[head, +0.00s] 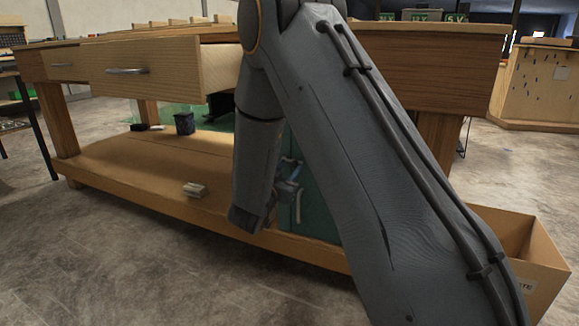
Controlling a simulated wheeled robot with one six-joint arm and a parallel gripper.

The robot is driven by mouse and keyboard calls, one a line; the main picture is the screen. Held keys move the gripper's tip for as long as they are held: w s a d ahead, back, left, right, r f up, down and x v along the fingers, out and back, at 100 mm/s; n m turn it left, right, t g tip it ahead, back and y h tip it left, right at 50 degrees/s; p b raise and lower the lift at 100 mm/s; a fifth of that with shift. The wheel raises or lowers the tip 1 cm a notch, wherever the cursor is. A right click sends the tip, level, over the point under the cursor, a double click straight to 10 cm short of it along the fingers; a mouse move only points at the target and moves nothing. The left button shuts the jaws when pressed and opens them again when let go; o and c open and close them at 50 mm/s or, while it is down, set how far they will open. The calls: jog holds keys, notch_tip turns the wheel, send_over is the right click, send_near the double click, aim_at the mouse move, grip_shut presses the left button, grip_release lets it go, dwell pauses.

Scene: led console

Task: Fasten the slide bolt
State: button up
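A green panel (318,205), which looks like a cabinet door, stands under the workbench, partly behind my arm. A thin pale upright handle (298,207) shows on it. No slide bolt can be made out; my arm covers much of the panel's left side. My gripper (284,190) is at the lower end of my forearm, in front of the panel's left edge. It is small and partly hidden by the forearm. I cannot tell whether its fingers are open or shut, or whether it touches anything.
The wooden workbench (440,52) has a drawer (180,68) pulled out at its front left. Its lower shelf (120,180) holds a small pale block (195,190) and a dark cup (184,123). An open box (530,265) stands at right. The floor at left is clear.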

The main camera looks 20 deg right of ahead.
jog(key=p+v, duration=0.2)
jog(key=v, duration=0.4)
